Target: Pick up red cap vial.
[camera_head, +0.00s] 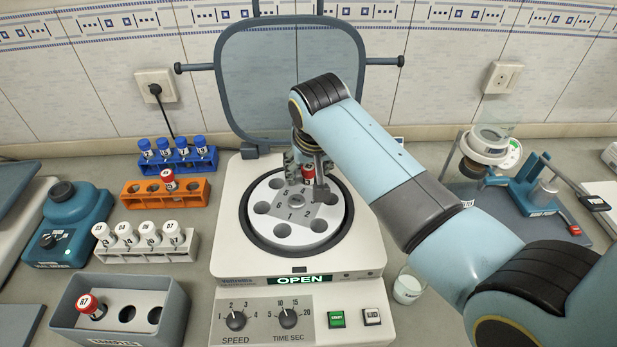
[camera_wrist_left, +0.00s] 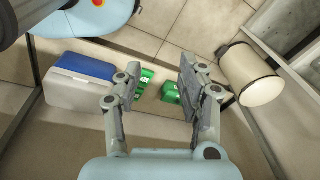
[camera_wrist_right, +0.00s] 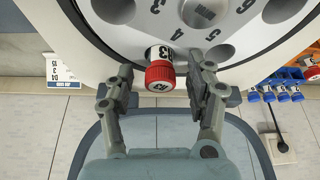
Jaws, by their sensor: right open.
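A red cap vial (camera_head: 308,171) with a white label stands in a rear hole of the centrifuge's rotor (camera_head: 284,229). It also shows in the right wrist view (camera_wrist_right: 159,72), its red cap facing the camera. My right gripper (camera_head: 306,182) is open, with one finger on each side of this vial; I cannot tell whether they touch it. Another red cap vial (camera_head: 168,179) is in the orange rack, and one (camera_head: 90,304) leans in the grey box at front left. My left gripper (camera_wrist_left: 160,78) is open and empty, away from the bench.
The centrifuge (camera_head: 298,262) has its lid (camera_head: 288,75) raised behind the rotor. To its left are a blue-cap rack (camera_head: 180,165), an orange rack (camera_head: 137,200), a white-cap rack (camera_head: 186,254) and the grey box (camera_head: 181,303). A beaker (camera_head: 407,289) stands close on the right.

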